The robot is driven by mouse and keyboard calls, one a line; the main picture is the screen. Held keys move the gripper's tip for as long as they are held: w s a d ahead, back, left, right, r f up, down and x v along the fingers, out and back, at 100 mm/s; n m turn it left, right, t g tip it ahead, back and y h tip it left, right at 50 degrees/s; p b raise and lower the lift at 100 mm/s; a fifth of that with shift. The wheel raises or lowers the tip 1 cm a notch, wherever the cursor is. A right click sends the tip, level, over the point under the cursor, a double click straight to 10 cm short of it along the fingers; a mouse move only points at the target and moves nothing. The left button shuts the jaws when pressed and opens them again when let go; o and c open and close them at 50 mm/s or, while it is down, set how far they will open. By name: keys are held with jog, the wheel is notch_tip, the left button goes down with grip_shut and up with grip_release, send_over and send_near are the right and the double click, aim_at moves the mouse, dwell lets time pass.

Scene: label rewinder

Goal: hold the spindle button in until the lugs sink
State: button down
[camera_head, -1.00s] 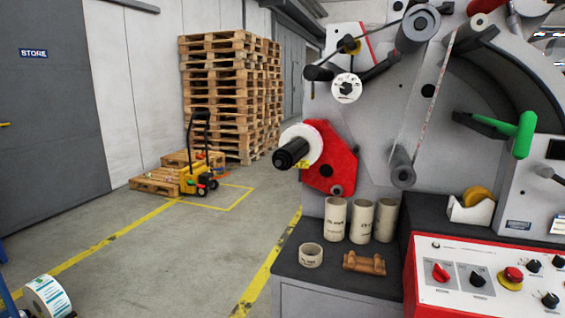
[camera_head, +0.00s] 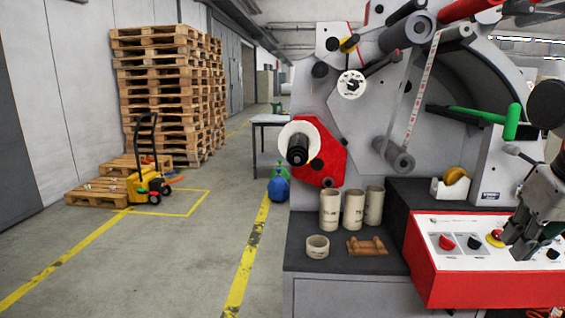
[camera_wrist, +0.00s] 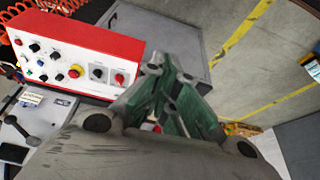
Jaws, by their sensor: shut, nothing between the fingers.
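The black spindle (camera_head: 297,151) sticks out from a red plate (camera_head: 328,158) on the grey machine, with a white ring (camera_head: 287,137) around its base. Its end faces me; the button and lugs are too small to tell apart. My gripper (camera_head: 514,248) is at the right, in front of the red-and-white control panel, well away from the spindle. It is shut and empty. In the wrist view my gripper (camera_wrist: 158,72) points past the panel, and the spindle does not show there.
The control panel (camera_head: 450,270) stands below right of the spindle. Cardboard cores (camera_head: 353,209) and a wooden piece (camera_head: 367,247) rest on the dark shelf below. A green handle (camera_head: 512,121) juts out at the right.

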aim_at(297, 160)
jog(key=w+a+n+t+y, duration=0.1)
jog(key=w+a+t+y, duration=0.1)
jog(key=w+a, duration=0.6)
jog(key=w+a+n+t+y, duration=0.2)
jog(key=w+a, duration=0.6)
jog(key=a, duration=0.8)
jog(key=w+a+n+t+y, duration=0.1)
jog(key=w+a+y, duration=0.2)
jog(key=w+a, duration=0.6)
jog(key=a, duration=0.3)
jog(key=shift+a+t, duration=0.25)
jog(key=shift+t, duration=0.15)
jog(key=w, duration=0.8)
jog(key=shift+w+d, duration=0.2)
jog(key=shift+w, duration=0.15)
jog(key=shift+w, duration=0.15)
jog(key=shift+w, duration=0.25)
